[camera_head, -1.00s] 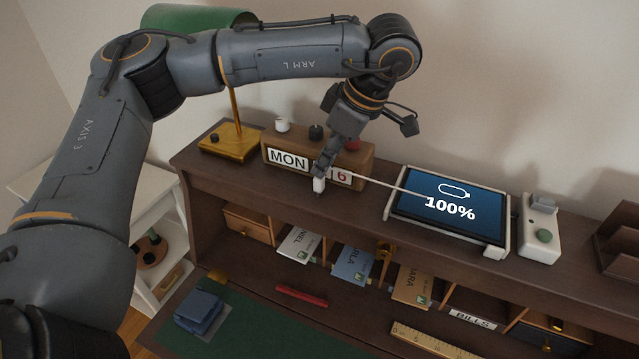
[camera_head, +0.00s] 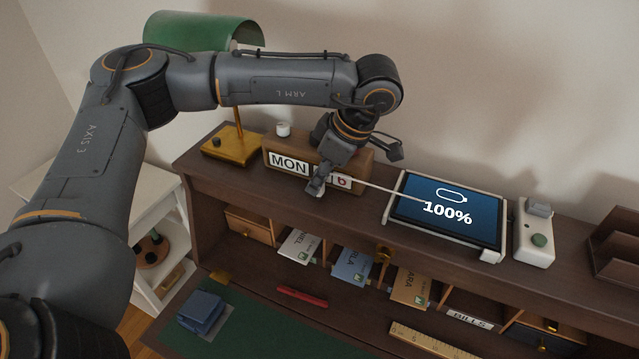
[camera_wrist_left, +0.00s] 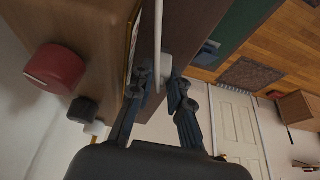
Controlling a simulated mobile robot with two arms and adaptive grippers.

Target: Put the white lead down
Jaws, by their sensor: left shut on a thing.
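The white lead (camera_head: 388,191) runs, nearly straight, from my left gripper across to the screen of the tablet (camera_head: 447,213), which shows a battery icon and 100%. My left gripper (camera_head: 316,187) is shut on the lead's white end piece, low over the desk's top shelf, just in front of the day-and-date block (camera_head: 289,163). In the wrist view the end piece (camera_wrist_left: 166,68) sits between the fingers and the cord (camera_wrist_left: 158,30) runs up from it. In the head view the fingers hide the end piece. I cannot tell whether it touches the shelf. My right gripper is out of view.
The date block stands close behind the gripper, with knobs on top. A green lamp (camera_head: 204,31) with a brass base stands left. A white device (camera_head: 535,232) with a green button stands right of the tablet. Shelf (camera_head: 240,183) is clear left of the gripper. Cubbyholes with envelopes lie below.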

